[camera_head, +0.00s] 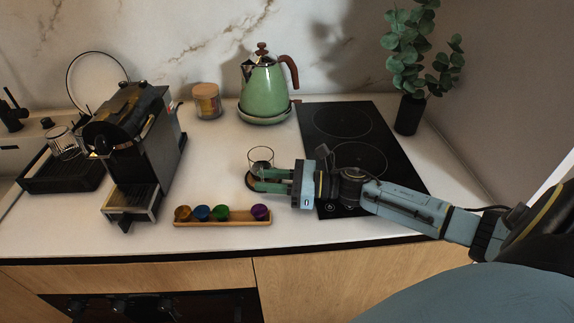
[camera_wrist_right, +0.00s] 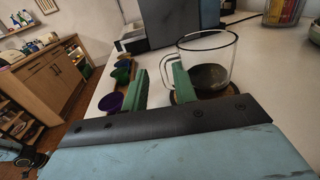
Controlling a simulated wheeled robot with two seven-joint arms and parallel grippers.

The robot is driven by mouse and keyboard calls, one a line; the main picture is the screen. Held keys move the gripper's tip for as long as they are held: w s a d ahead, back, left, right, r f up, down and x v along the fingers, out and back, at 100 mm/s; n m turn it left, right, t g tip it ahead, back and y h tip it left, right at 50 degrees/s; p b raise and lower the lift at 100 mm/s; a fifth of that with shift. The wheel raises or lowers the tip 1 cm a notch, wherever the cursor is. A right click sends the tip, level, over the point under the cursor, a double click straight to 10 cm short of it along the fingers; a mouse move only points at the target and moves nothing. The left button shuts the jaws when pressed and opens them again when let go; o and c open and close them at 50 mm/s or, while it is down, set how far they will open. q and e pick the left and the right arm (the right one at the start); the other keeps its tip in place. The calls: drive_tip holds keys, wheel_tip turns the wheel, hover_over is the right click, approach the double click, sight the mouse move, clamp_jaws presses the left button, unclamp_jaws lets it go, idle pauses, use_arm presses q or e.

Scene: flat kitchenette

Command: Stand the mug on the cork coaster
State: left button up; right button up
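The clear glass mug (camera_head: 261,155) with a dark content is upright at the cork coaster (camera_head: 249,181), of which only an edge shows in the head view. In the right wrist view the mug (camera_wrist_right: 208,48) appears to stand on the coaster (camera_wrist_right: 177,98); the contact is partly hidden. My right gripper (camera_head: 266,180) reaches in from the right, low at the mug's near side. Its green fingers are apart, with a clear gap between them in the wrist view (camera_wrist_right: 160,88). One finger overlaps the mug's handle side; I cannot tell whether it touches. My left gripper is out of view.
A wooden holder (camera_head: 222,223) with several coloured capsules lies left of my gripper, near the counter's front edge. The coffee machine (camera_head: 138,145) stands farther left. The green kettle (camera_head: 264,92) is behind. The black hob (camera_head: 343,125) lies under my right arm.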

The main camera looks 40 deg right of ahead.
drive_tip(key=b+v, duration=0.1)
drive_tip(key=v, duration=1.1)
drive_tip(key=shift+r, duration=0.1)
